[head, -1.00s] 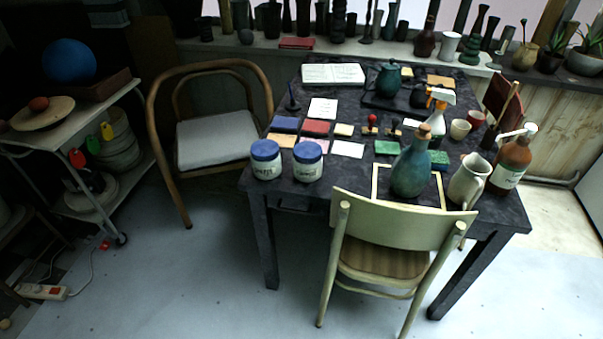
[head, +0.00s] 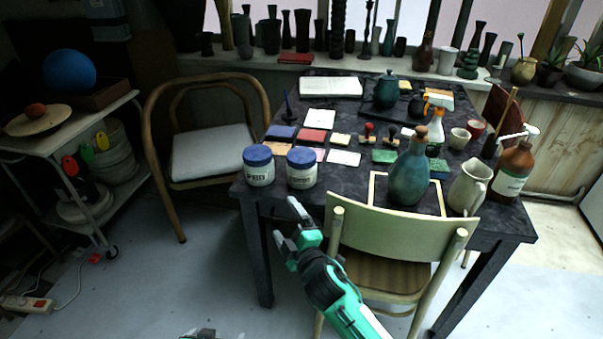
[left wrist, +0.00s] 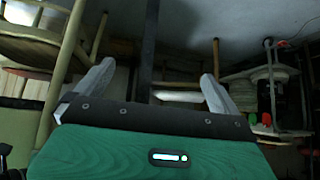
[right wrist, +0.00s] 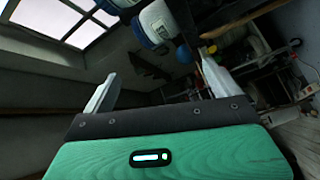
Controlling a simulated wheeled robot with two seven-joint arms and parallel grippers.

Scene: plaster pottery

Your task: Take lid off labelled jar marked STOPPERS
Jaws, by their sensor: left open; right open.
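Two white jars with blue lids, the left jar (head: 258,172) and the right jar (head: 302,175), stand upright at the table's front left corner in the head view. Both lids are on. Both have dark lettering, too small for me to read, so I cannot tell which says STOPPERS. My right gripper (head: 287,222) is open and empty, in front of the table edge and below the jars. In the right wrist view a white jar (right wrist: 157,20) shows at the top, beyond the fingers. My left gripper (head: 200,333) barely enters at the bottom edge; its fingers are apart and empty in the left wrist view (left wrist: 155,85).
A pale green chair (head: 400,240) stands against the table front, right beside my right arm. A teal corked bottle (head: 408,178), a cream pitcher (head: 468,188) and a brown pump bottle (head: 512,172) stand on the right. A wooden armchair (head: 210,152) is left of the table (head: 345,190).

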